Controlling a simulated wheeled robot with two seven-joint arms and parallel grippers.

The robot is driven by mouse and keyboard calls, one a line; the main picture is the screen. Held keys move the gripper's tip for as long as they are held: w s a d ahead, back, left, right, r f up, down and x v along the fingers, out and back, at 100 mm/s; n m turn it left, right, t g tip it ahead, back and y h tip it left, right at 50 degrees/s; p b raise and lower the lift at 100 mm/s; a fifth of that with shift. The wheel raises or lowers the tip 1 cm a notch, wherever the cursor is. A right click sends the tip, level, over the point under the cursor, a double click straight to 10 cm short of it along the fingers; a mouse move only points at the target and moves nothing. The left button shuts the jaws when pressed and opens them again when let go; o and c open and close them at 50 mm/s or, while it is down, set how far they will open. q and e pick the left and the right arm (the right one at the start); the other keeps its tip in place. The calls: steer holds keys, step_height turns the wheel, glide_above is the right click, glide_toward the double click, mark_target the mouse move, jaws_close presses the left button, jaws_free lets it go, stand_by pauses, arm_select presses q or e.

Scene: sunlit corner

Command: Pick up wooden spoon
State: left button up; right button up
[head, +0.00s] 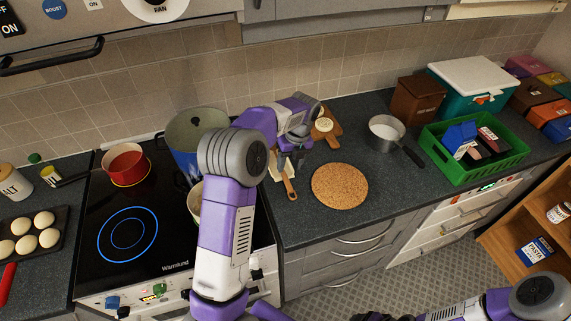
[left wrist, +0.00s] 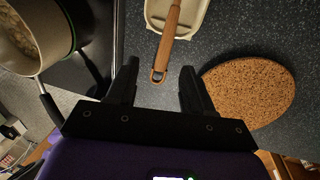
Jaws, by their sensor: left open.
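The wooden spoon (head: 289,187) lies on the counter right of the stove, its handle pointing toward the front edge. In the left wrist view the spoon (left wrist: 169,38) rests with its upper part in a cream spoon rest (left wrist: 198,14); its looped handle end sticks out over the dark counter. The top of the spoon is cut off there. My left gripper (head: 286,160) is above the spoon rest. In the wrist view the left gripper (left wrist: 160,70) is open and empty, with the handle end between its fingertips. My right gripper (head: 375,317) is low at the bottom edge, mostly cut off.
A round cork mat (head: 340,186) lies just right of the spoon. A blue pot (head: 184,140) and another pot (head: 195,203) stand on the stove to the left. A saucepan (head: 384,133) and a green crate (head: 462,179) are farther right.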

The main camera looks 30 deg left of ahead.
mark_target(288, 182)
arm_select(q)
steer(key=shift+s+f, duration=0.1)
steer(key=shift+f, duration=0.85)
step_height(288, 182, down, 5)
steer(key=shift+s+r+b, duration=0.15)
steer(key=shift+r+b, duration=0.05)
steer(key=shift+b, duration=0.3)
steer(key=shift+s+f, duration=0.15)
steer(key=shift+f, duration=0.3)
jaws_close()
